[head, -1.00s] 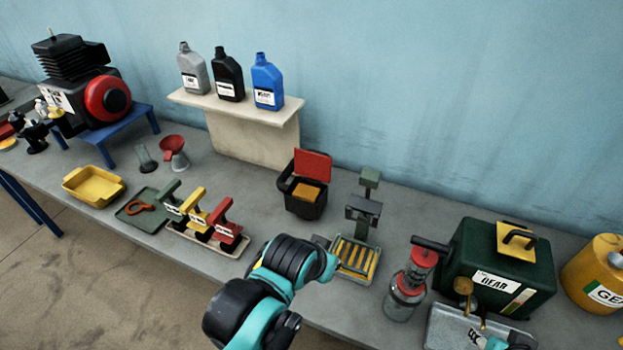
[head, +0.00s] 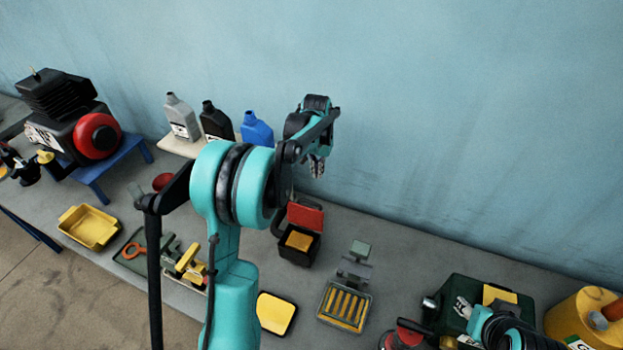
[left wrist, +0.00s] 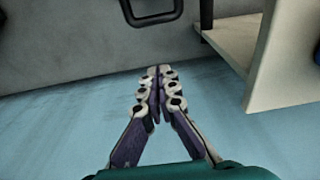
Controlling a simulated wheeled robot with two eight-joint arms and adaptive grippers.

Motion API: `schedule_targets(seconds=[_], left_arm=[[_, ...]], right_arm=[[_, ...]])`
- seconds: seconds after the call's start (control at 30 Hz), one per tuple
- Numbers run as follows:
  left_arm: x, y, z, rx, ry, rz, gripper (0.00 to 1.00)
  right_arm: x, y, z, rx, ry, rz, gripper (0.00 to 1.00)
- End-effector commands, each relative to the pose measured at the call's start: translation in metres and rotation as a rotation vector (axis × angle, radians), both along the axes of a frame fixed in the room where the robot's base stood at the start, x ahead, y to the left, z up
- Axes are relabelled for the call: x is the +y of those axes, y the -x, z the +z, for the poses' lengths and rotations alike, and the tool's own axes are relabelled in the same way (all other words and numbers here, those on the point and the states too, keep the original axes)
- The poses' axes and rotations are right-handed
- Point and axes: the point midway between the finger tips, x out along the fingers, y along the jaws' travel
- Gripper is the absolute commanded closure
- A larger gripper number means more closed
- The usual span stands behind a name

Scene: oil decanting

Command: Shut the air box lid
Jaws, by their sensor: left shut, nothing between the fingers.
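The air box (head: 296,252) is a black box near the middle of the bench in the head view. Its red lid (head: 306,217) stands open at the back, and an orange-yellow pad (head: 299,240) shows inside. My left gripper (head: 317,166) is shut and empty, pointing down above and behind the lid, near the wall. In the left wrist view its fingers (left wrist: 157,76) meet at the tips. A black loop (left wrist: 152,14) shows beyond them; I cannot tell if it belongs to the box. My right gripper (head: 462,307) is small by the green case; its jaws are unclear.
A shelf (head: 168,146) with grey, black and blue bottles stands left of the gripper; its pale side (left wrist: 285,50) also shows in the wrist view. A scale-like stand with a slatted yellow tray (head: 344,306) is right of the box. A yellow pad (head: 277,313) lies in front.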

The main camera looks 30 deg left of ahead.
Motion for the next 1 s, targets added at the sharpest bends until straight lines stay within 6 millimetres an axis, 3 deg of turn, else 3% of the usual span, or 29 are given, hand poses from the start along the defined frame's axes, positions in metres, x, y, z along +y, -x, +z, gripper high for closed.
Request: schedule_targets(seconds=[0.27, 0.7, 0.8, 1.0], left_arm=[[0.005, -0.007, -0.022, 0.014, 0.002, 0.002, 1.00], [0.006, -0.013, -0.108, 0.013, 0.002, 0.002, 1.00], [0.004, 0.005, -0.099, 0.013, 0.002, 0.002, 1.00], [0.002, 0.021, -0.096, 0.013, 0.002, 0.002, 1.00]], right_arm=[[0.000, 0.000, 0.002, 0.000, 0.000, 0.000, 0.60], [0.000, 0.000, -0.004, 0.000, 0.000, 0.000, 0.60], [0.000, 0.000, -0.001, 0.000, 0.000, 0.000, 0.60], [0.000, 0.000, 0.000, 0.000, 0.000, 0.000, 0.60]])
